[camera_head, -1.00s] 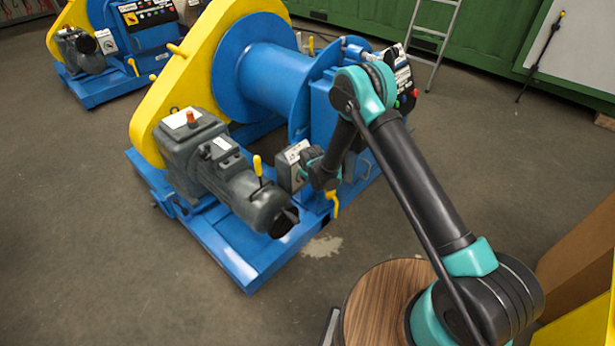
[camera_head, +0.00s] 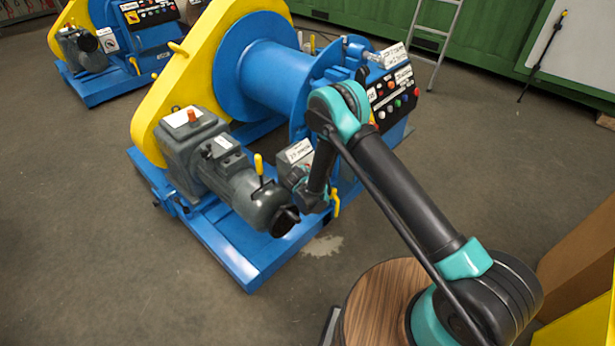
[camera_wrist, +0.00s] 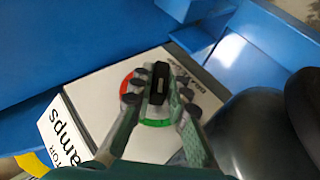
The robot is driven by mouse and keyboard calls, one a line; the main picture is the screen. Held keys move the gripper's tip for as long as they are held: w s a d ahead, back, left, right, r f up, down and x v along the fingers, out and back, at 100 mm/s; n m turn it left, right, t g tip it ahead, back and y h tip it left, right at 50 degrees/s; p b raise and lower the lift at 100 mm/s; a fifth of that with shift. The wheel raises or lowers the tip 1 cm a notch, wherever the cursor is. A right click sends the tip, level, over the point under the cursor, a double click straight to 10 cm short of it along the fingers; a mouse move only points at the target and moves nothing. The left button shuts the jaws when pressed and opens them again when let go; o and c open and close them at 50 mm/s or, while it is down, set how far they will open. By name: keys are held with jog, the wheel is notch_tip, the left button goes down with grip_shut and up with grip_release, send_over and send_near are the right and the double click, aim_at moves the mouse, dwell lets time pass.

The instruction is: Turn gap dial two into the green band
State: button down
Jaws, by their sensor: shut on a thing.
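The dial is a black knob (camera_wrist: 157,82) on the white face of a small box (camera_wrist: 95,105). A red band (camera_wrist: 126,86) lies on its left side and a green band (camera_wrist: 156,122) below it in the wrist view. My gripper (camera_wrist: 160,88) is shut on the knob, with a finger on each side. Fingers cover parts of both bands, and I cannot tell which band the knob points at. In the head view my arm partly hides the box (camera_head: 297,151).
The box sits on the blue winch frame (camera_head: 235,265), beside the grey motor (camera_head: 252,195). A yellow handle (camera_head: 336,203) stands just right of my gripper. A control panel with coloured buttons (camera_head: 395,100) is behind my arm. Open floor lies in front.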

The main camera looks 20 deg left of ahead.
jog(key=c, duration=1.5)
grip_release()
notch_tip(320, 180, up, 10)
